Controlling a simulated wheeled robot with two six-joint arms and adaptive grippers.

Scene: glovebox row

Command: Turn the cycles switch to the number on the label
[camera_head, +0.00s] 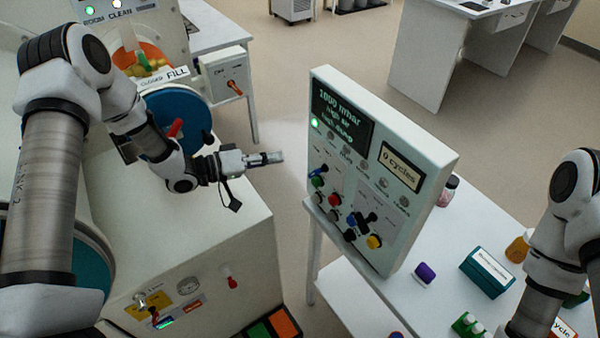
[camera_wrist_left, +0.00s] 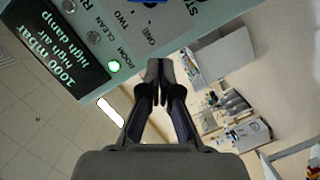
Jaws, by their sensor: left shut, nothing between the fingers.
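The grey-white control panel (camera_head: 385,165) stands upright on the right-hand table. Its small display (camera_head: 401,166) reads "0 cycles"; its large display (camera_head: 340,115) reads 1000 mbar, high air, high damp. Dark and coloured knobs (camera_head: 366,222) sit low on its face; I cannot tell which one is the cycles switch. A label with "cycle" lettering (camera_head: 562,324) lies at the lower right, partly hidden by my right arm. My left gripper (camera_head: 282,157) is shut and empty, left of the panel and apart from it. The left wrist view shows its closed fingertips (camera_wrist_left: 159,65) beside the panel's lettering (camera_wrist_left: 135,30).
The glovebox (camera_head: 200,255) with a blue round door (camera_head: 178,122) is at left. On the white table (camera_head: 440,255) are a teal box (camera_head: 487,271), a purple item (camera_head: 425,274) and green-and-white items (camera_head: 467,325). Open floor lies between glovebox and panel.

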